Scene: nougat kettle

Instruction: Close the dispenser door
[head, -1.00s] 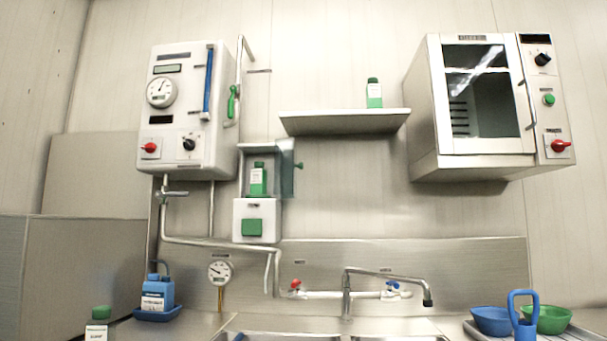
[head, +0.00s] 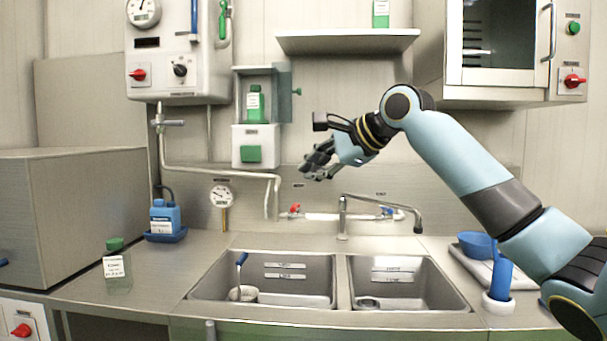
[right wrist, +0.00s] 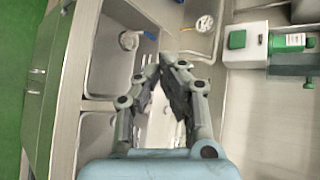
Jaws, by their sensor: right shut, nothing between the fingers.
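The dispenser (head: 256,146) is a white box with a green button, under a grey housing that holds a green bottle (head: 255,104). My right gripper (head: 312,170) is shut and empty, right of and a little below the dispenser, apart from the door. Its fingertips (right wrist: 168,58) meet in the wrist view. My left gripper is not in view.
A shelf (head: 345,42) hangs above my right gripper. The faucet (head: 380,199) and two sink basins (head: 285,270) are below. A control box (head: 180,60) hangs upper left, a cabinet (head: 500,95) upper right. The wall between door and gripper is clear.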

